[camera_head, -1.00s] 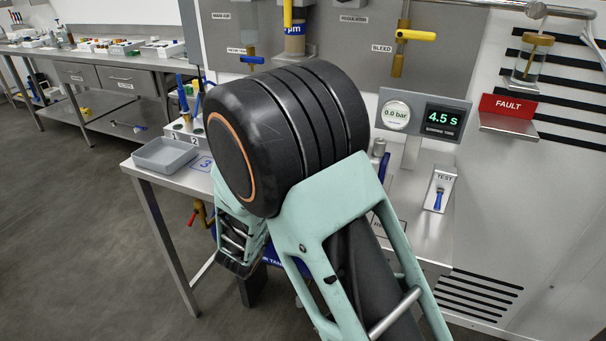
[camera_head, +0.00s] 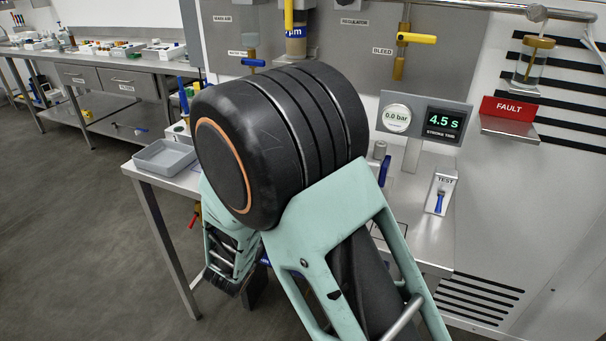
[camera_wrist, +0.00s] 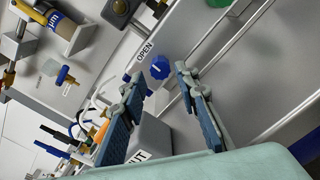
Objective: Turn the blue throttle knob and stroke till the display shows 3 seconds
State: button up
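The blue knob (camera_wrist: 160,66), with a pale pointer line on its face, shows in the wrist view beside an OPEN label. My gripper (camera_wrist: 160,77) is open. The knob appears in the gap between its fingertips; I see no clear contact and cannot judge the distance. In the head view my arm hides the knob and the fingertips. The display (camera_head: 442,123) reads 4.5 s, labelled stroke time. The gauge (camera_head: 396,118) beside it reads 0.0 bar. The TEST switch (camera_head: 440,193) has a blue lever and stands on the bench at right.
A grey tray (camera_head: 163,156) sits at the bench's left end. A yellow-handled bleed valve (camera_head: 415,37) and a red FAULT sign (camera_head: 508,108) are behind. A grey box (camera_wrist: 150,140) lies near the left finger in the wrist view. Open floor is at left.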

jog(key=v, duration=0.8)
jog(key=shift+s, duration=0.4)
jog(key=shift+a, duration=0.1)
